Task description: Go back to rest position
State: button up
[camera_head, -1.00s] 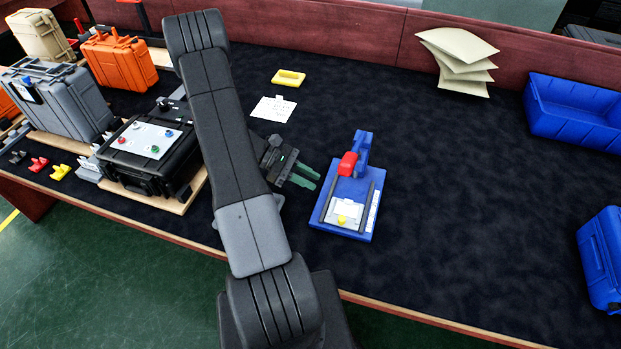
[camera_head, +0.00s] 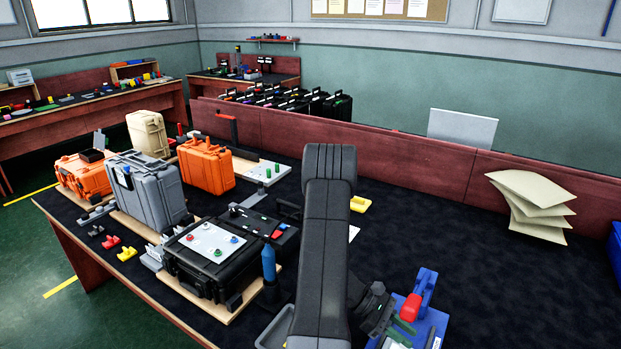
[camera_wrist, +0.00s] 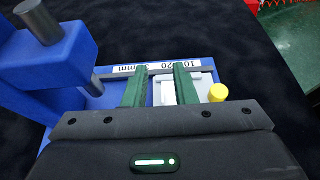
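My gripper (camera_head: 404,332) has green fingers and is at the lower right of the head view, beside the blue fixture (camera_head: 438,325) with its red block (camera_head: 411,307). In the wrist view the fingers of my gripper (camera_wrist: 161,69) are apart, with no object visibly clamped between them. They show in front of the blue fixture (camera_wrist: 70,60), over its white plate (camera_wrist: 164,92) and printed ruler strip. A yellow knob (camera_wrist: 218,92) sits right of the fingers. The height of the fingers above the plate is hard to tell.
A black case with a white button panel (camera_head: 208,242) stands left of my arm. Grey (camera_head: 150,190) and orange (camera_head: 205,166) cases stand behind it. Beige sheets (camera_head: 532,205) are stacked at the right. The dark tabletop (camera_head: 450,220) between my arm and the sheets is clear.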

jog(key=shift+r+p, duration=0.6)
jog(key=shift+r, duration=1.15)
